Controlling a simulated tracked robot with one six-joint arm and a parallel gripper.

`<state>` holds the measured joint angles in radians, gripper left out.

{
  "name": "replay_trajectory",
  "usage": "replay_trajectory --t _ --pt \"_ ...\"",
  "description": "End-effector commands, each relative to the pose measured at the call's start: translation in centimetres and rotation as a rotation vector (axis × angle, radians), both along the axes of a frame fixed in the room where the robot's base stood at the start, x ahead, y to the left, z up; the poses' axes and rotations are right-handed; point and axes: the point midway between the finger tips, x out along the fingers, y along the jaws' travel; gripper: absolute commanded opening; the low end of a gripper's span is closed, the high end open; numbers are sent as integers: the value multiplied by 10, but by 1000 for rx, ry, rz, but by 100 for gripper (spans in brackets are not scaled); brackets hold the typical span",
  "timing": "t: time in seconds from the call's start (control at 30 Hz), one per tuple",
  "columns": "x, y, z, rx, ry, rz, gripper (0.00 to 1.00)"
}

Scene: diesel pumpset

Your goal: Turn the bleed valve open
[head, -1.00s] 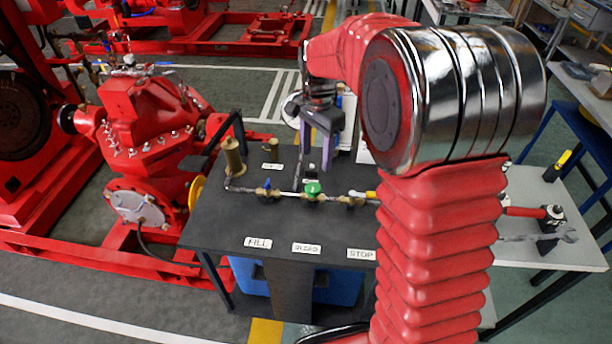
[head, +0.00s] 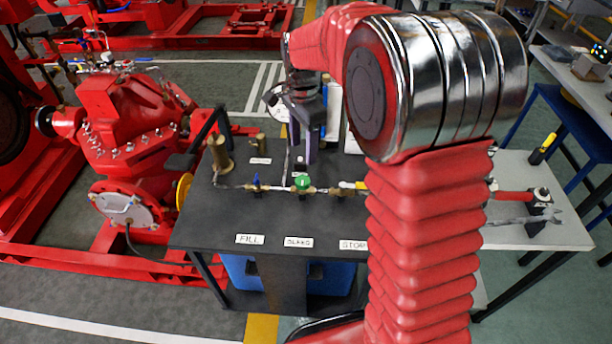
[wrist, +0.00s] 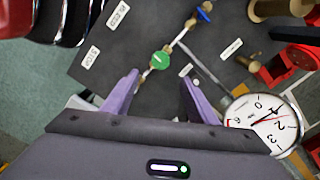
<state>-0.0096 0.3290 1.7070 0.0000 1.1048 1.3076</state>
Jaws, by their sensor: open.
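The bleed valve (head: 303,183) has a green handle and sits mid-pipe on the dark bench top, behind the BLEED label (head: 298,242). In the wrist view the green handle (wrist: 161,60) lies just beyond and between the fingertips, apart from them as far as I can tell. My gripper (wrist: 160,78) has two purple fingers, spread with nothing between them. In the head view my gripper (head: 303,158) hangs above the bench, behind the green handle. Its exact height over the valve is unclear.
A pressure gauge (wrist: 265,122) stands near the right finger. Brass cylinders (head: 219,155) stand at the bench's left. The bench front is clear.

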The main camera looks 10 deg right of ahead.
Motion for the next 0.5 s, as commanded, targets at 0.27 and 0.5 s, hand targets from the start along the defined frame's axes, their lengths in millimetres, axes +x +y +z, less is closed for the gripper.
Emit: replay_trajectory --t 0.27,0.5 --pt "-1 0 -43 0 4 1 53" --pt "-1 1 -80 0 4 1 53"
